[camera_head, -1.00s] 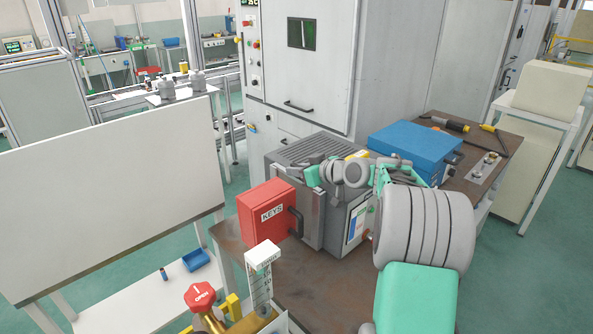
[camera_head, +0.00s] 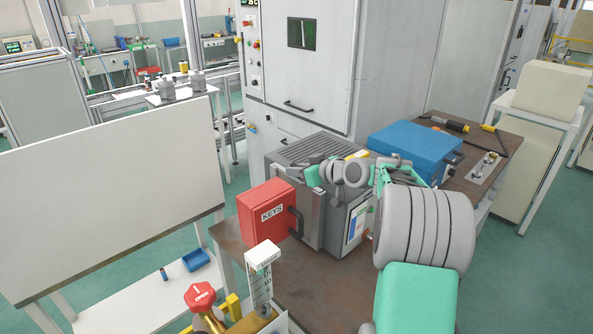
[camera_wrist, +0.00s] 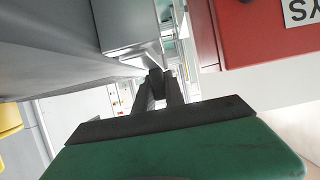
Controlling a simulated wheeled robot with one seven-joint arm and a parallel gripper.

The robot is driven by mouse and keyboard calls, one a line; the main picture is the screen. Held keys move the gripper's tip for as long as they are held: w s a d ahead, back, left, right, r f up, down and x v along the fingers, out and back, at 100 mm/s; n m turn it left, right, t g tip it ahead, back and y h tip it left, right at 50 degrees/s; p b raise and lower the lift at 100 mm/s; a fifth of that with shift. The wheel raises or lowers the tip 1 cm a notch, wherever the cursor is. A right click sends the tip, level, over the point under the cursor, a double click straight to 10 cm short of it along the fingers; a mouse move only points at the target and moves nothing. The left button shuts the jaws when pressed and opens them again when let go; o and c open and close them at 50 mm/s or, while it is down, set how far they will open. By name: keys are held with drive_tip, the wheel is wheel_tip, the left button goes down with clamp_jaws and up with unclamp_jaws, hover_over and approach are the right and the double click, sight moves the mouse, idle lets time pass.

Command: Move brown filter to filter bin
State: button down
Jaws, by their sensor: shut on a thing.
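In the wrist view my gripper (camera_wrist: 158,92) has its two dark fingers close together, shut on a small dark piece (camera_wrist: 155,77) at their tips. This piece is most likely the brown filter, but its colour is too dark to tell. In the head view my arm reaches left over the grey machine, and the fingertips and held piece cannot be made out there. A small blue open bin (camera_head: 196,259), perhaps the filter bin, sits on the low white shelf. My gripper is well apart from both.
The red KEYS box (camera_head: 266,209) stands close to the gripper and also shows at right in the wrist view (camera_wrist: 255,45). The grey machine (camera_head: 310,205) and blue case (camera_head: 412,150) crowd the brown table. A large white panel (camera_head: 110,200) stands above the low shelf.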

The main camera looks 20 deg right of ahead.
drive_tip(key=shift+r, duration=0.1)
wheel_tip(320, 180, up, 23)
drive_tip(key=p, duration=1)
idle(0.9)
drive_tip(key=shift+a, duration=0.1)
